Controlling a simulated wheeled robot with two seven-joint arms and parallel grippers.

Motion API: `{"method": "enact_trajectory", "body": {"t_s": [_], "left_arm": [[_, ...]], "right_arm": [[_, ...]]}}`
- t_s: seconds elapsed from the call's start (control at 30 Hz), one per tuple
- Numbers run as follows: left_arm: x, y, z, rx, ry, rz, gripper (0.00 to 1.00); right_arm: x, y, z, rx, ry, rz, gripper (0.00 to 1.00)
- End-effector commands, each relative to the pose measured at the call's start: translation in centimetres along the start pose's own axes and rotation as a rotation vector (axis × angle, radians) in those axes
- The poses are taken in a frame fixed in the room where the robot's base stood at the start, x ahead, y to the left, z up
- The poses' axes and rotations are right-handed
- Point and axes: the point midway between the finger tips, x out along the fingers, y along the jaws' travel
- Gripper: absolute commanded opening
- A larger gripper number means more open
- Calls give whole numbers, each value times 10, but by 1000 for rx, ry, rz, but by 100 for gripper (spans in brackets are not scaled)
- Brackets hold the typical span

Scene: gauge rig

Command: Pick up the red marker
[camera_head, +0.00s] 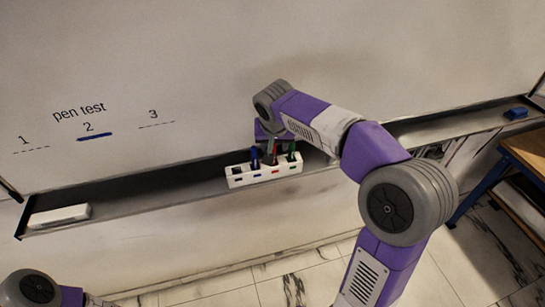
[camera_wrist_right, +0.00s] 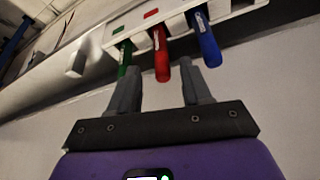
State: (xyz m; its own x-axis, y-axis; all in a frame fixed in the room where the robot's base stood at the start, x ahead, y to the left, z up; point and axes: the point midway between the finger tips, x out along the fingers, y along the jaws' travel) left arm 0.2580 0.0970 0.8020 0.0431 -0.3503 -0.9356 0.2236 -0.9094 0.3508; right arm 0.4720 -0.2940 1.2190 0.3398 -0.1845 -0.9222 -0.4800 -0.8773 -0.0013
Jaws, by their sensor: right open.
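The red marker (camera_head: 275,156) stands in a white holder (camera_head: 238,181) on the whiteboard tray, between a blue marker (camera_head: 254,158) and a green marker (camera_head: 291,152). In the right wrist view the red marker (camera_wrist_right: 161,55) points towards my right gripper (camera_wrist_right: 160,68). That gripper is open, with one fingertip on each side of the red marker's free end. The green marker (camera_wrist_right: 124,60) and the blue marker (camera_wrist_right: 205,40) lie just outside the fingers. Contact with the red marker cannot be told. In the head view my right wrist partly hides the gripper. My left gripper is out of view.
The whiteboard (camera_head: 190,60) reads "pen test" with numbered lines, and a blue stroke (camera_head: 95,136) lies under the 2. A white block (camera_head: 60,216) sits at the tray's left end and a blue block (camera_head: 516,113) at its right. A wooden-topped bench (camera_head: 530,150) stands at right.

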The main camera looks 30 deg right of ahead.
Motion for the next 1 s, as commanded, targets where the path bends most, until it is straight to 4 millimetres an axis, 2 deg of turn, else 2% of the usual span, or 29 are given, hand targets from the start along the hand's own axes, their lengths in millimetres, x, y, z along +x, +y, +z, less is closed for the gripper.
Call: {"method": "enact_trajectory", "body": {"t_s": [0.1,0.23,0.57,0.87,1.0], "left_arm": [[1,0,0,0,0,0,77],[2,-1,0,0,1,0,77],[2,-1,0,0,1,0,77],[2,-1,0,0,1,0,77],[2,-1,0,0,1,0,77]], "right_arm": [[21,-1,2,-2,-5,3,48],[38,-1,2,-2,-4,2,48],[44,-1,2,-2,-2,0,47],[44,-1,2,-2,-2,-1,1],[44,-1,2,-2,-1,-1,0]]}}
